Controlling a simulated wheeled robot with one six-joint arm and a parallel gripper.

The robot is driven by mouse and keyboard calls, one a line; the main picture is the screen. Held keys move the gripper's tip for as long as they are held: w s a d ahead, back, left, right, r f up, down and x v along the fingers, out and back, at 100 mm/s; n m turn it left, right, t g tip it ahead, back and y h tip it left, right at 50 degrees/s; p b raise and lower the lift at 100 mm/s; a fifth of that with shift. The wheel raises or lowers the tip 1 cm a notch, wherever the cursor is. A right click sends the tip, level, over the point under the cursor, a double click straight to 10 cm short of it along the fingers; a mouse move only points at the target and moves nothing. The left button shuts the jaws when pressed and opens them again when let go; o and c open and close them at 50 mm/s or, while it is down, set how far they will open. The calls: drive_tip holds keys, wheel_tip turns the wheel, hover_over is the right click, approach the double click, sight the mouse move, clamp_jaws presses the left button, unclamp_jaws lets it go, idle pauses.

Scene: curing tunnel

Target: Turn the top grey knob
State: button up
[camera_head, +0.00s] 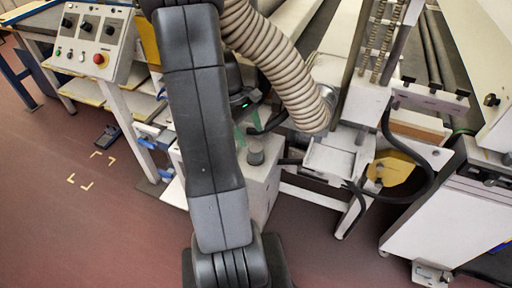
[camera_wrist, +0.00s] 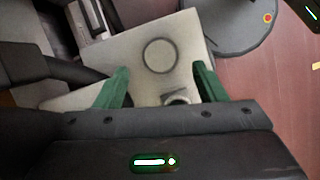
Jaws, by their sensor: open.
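A grey round knob (camera_head: 256,151) stands on top of a pale box (camera_head: 262,187) in the head view. In the wrist view, a round grey disc (camera_wrist: 159,56) with a dark rim, apparently this knob from above, lies on the pale box top (camera_wrist: 197,45). A smaller round grey part (camera_wrist: 175,98) shows below it, partly cut off by my gripper. My gripper (camera_wrist: 162,83) is open, its two green fingers apart and nothing held between them. The disc lies just beyond the fingertips in the picture. In the head view my arm hides part of the gripper.
A ribbed hose (camera_head: 275,62) runs close to the right of my gripper. White machine frames (camera_head: 335,158) and a black cable stand right. A control panel (camera_head: 92,42) with dark knobs and a red button is at upper left. The reddish floor is open at lower left.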

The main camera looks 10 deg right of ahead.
sight(256, 148)
drive_tip(key=x, duration=0.7)
drive_tip(key=c, duration=1)
